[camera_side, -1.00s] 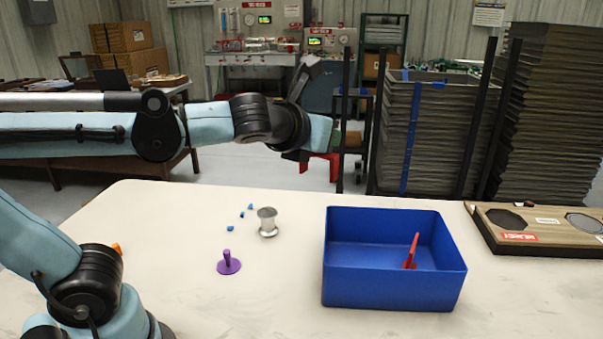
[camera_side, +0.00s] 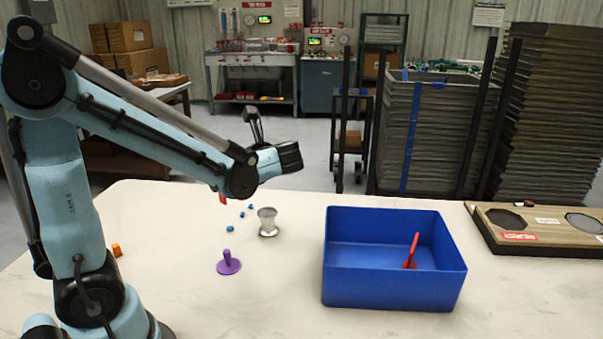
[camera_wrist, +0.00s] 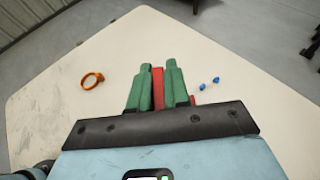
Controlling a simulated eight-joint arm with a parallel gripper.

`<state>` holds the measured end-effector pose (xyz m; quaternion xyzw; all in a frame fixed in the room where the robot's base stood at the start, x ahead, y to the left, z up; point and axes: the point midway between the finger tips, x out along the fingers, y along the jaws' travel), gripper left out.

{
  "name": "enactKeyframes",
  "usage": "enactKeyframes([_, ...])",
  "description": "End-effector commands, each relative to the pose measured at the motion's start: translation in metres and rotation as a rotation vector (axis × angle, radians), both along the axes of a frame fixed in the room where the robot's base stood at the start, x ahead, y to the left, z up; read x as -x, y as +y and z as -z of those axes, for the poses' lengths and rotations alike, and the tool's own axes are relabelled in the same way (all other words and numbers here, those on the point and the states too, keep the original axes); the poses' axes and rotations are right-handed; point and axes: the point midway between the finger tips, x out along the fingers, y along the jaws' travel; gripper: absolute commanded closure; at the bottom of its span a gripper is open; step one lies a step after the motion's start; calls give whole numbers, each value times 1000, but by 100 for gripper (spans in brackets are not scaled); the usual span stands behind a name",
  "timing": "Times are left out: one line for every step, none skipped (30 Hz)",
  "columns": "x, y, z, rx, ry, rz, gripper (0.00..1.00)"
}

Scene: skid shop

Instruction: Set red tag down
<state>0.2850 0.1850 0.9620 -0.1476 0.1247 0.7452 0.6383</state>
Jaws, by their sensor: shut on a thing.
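My gripper (camera_wrist: 158,72) has two green fingers shut on a red tag (camera_wrist: 158,86) in the wrist view. The tag stands between the fingers, above the pale table. A small red patch also shows beside the right finger. In the side view my arm hides the fingers; a bit of the held red tag (camera_side: 222,198) shows below the arm, left of the metal spool. Whether it touches the table cannot be told. Another red tag-like piece (camera_side: 412,251) leans upright inside the blue bin (camera_side: 390,290).
A metal spool (camera_side: 267,223), a purple peg (camera_side: 228,264) and small blue pieces (camera_side: 230,229) are on the table. An orange ring (camera_wrist: 92,80) lies to the left in the wrist view. A wooden board (camera_side: 540,240) sits at the right. Table front is clear.

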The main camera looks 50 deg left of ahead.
Motion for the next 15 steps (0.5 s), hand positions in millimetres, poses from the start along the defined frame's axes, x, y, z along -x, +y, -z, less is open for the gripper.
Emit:
enactKeyframes([8,4,4,0,1,-70,100])
enactKeyframes([13,5,6,0,0,-106,100])
enactKeyframes([19,6,8,2,1,-145,100])
enactKeyframes([22,7,9,2,0,-170,100])
enactKeyframes([25,7,10,2,0,-191,100])
enactKeyframes([28,8,11,2,2,-213,100])
enactKeyframes([30,9,12,2,1,-225,100])
enactKeyframes([32,11,14,2,2,-234,100])
enactKeyframes([34,14,16,2,1,-241,100])
enactKeyframes([36,17,18,2,1,-246,100])
enactKeyframes([39,22,21,2,1,-248,100])
enactKeyframes([42,28,25,2,0,-248,100])
enactKeyframes([45,34,29,2,0,-249,100])
enactKeyframes([47,40,33,2,1,-248,100])
enactKeyframes([51,47,38,2,1,-248,100])
